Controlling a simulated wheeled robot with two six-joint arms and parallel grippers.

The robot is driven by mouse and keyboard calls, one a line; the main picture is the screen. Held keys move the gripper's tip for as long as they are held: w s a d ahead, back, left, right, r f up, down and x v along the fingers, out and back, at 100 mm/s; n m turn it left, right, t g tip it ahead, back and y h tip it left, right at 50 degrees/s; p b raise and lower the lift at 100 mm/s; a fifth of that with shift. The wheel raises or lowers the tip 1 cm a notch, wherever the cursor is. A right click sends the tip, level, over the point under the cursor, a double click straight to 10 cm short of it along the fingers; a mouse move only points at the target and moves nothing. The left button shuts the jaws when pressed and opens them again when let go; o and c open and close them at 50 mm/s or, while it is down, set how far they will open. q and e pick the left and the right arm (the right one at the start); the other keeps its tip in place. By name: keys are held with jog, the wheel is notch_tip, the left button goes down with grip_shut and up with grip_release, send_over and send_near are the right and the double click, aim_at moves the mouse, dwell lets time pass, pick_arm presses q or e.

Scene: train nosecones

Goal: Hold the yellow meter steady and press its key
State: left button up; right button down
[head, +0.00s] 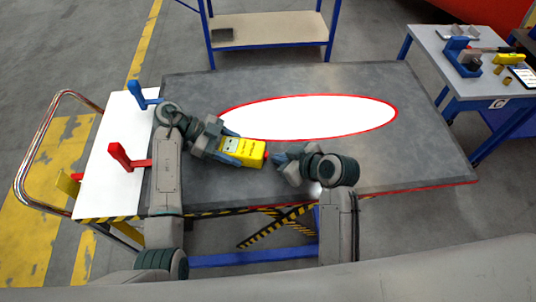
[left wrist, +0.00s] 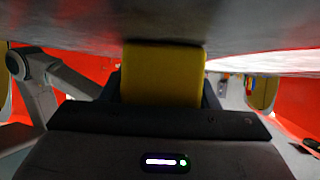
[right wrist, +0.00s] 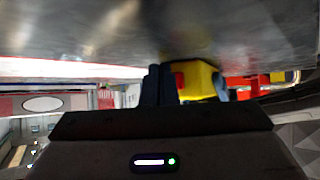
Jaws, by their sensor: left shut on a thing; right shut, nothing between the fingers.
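The yellow meter (head: 251,153) lies over the grey table in the head view, with a small screen at its left and a red tip at its right end. My left gripper (head: 232,150) is shut on it from the left. The meter's yellow body fills the space between the fingers in the left wrist view (left wrist: 163,75). My right gripper (head: 277,158) is shut and empty, just right of the red tip. In the right wrist view the closed fingers (right wrist: 160,84) are beside the red part on the yellow meter (right wrist: 198,80). I cannot tell whether they touch.
The grey table (head: 400,150) bears a white oval with a red rim (head: 310,117). A white board (head: 110,165) with blue, red and yellow hooks is at the left. A side table (head: 445,60) with tools stands at the back right. The table's right half is clear.

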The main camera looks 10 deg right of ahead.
jog(key=shift+w+a+r, duration=0.15)
jog(key=shift+a+r, duration=0.1)
jog(key=shift+a, duration=0.25)
jog(key=shift+w+a+r, duration=0.15)
jog(key=shift+a+r, duration=0.1)
jog(key=shift+a, duration=0.25)
jog(key=shift+s+r, duration=0.15)
jog(key=shift+r, duration=0.45)
jog(key=shift+s+d+f, duration=0.1)
jog(key=shift+s+d, duration=0.25)
jog(key=shift+d, duration=0.65)
jog(key=shift+s+d, duration=0.3)
jog(key=shift+d, duration=0.75)
jog(key=shift+s+d+f, duration=0.1)
jog(key=shift+s+d, duration=0.25)
jog(key=shift+d, duration=0.65)
jog(key=shift+s+d+f, duration=0.2)
jog(key=shift+d, duration=0.65)
jog(key=shift+s+d+f, duration=0.2)
jog(key=shift+d, duration=0.6)
jog(key=shift+s+d+f, duration=0.2)
jog(key=shift+d, duration=0.65)
jog(key=shift+a, duration=0.15)
